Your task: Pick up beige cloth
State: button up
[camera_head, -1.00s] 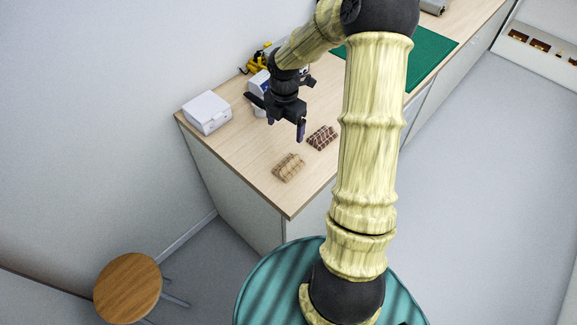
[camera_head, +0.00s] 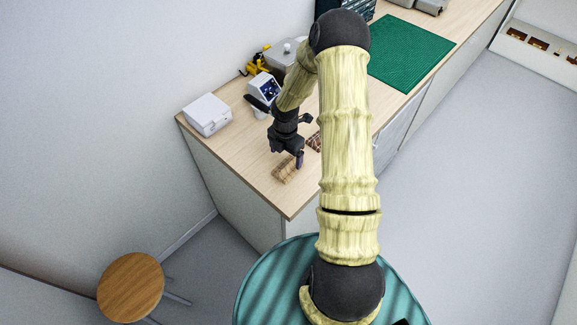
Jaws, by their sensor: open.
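The beige cloth (camera_head: 284,172) is a small rolled, patterned piece lying on the wooden bench near its front corner. My gripper (camera_head: 286,158) is open with its fingers pointing down, at the upper part of the beige cloth and partly covering it. I cannot tell whether the fingers touch it. A dark red-brown patterned cloth (camera_head: 314,142) lies just to the right, partly hidden by my gripper and arm.
A white box (camera_head: 207,114) stands at the bench's left end. A small device with a dark screen (camera_head: 264,87), a yellow object (camera_head: 257,62) and a grey container (camera_head: 288,54) stand behind my gripper. A green mat (camera_head: 410,52) lies farther right. A wooden stool (camera_head: 131,287) stands on the floor.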

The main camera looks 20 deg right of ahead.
aim_at(288, 163)
jog(key=shift+s+f+p, duration=0.1)
jog(key=shift+f+p, duration=0.35)
jog(key=shift+f, duration=0.05)
notch_tip(288, 163, down, 4)
jog(key=shift+s+d+f+p, duration=0.1)
jog(key=shift+d+p, duration=0.05)
jog(key=shift+p, duration=0.65)
jog(key=shift+s, duration=0.15)
jog(key=c, duration=1.1)
